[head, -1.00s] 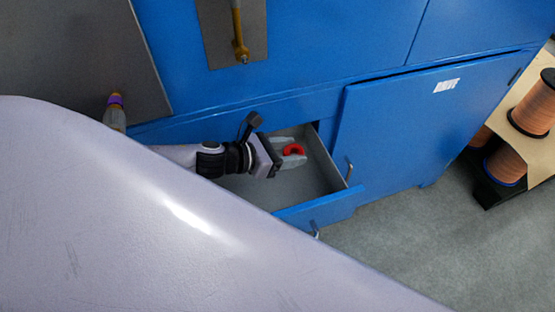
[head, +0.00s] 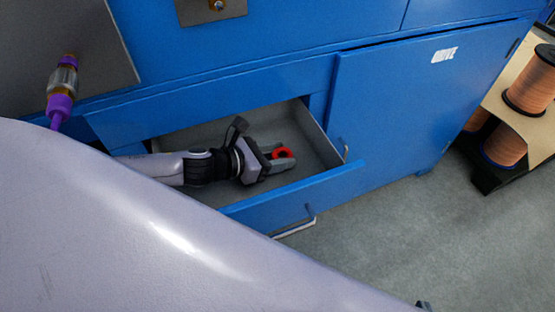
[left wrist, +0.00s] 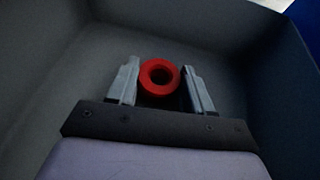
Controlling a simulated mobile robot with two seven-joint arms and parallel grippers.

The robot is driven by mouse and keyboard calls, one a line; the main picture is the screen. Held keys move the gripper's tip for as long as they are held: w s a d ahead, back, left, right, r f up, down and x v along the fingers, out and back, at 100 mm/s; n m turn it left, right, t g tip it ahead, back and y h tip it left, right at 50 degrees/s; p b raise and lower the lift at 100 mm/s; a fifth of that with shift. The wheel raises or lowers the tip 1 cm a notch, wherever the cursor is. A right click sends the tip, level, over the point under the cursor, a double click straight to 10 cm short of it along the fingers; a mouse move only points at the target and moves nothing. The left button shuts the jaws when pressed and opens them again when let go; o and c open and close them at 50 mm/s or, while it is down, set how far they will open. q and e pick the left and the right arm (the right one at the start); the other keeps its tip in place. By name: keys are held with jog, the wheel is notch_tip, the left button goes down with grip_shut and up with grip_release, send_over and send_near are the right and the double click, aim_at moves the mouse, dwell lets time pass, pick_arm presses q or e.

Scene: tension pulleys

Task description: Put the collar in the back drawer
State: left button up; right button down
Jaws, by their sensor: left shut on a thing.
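The collar is a small red ring (head: 283,153). My left gripper (head: 281,158) is shut on it, inside the outline of the open blue drawer (head: 283,196). In the left wrist view the collar (left wrist: 159,77) sits between the two grey fingers (left wrist: 160,85), with the grey drawer interior around and beneath it. I cannot tell whether the collar touches the drawer floor. The drawer is pulled out from the blue cabinet, and no other object shows in it. The near left part of the drawer is hidden by my arm. My right gripper is not in view.
A closed blue cabinet door (head: 415,110) stands right of the drawer. A rack with copper-coloured wire spools (head: 533,85) is at the far right. A purple-and-brass fitting (head: 62,88) is at the upper left. Grey floor (head: 400,235) lies open at the lower right.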

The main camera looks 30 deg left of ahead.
pick_arm(q)
jog(key=shift+r, duration=0.1)
jog(key=shift+f, duration=0.2)
jog(key=o, duration=1)
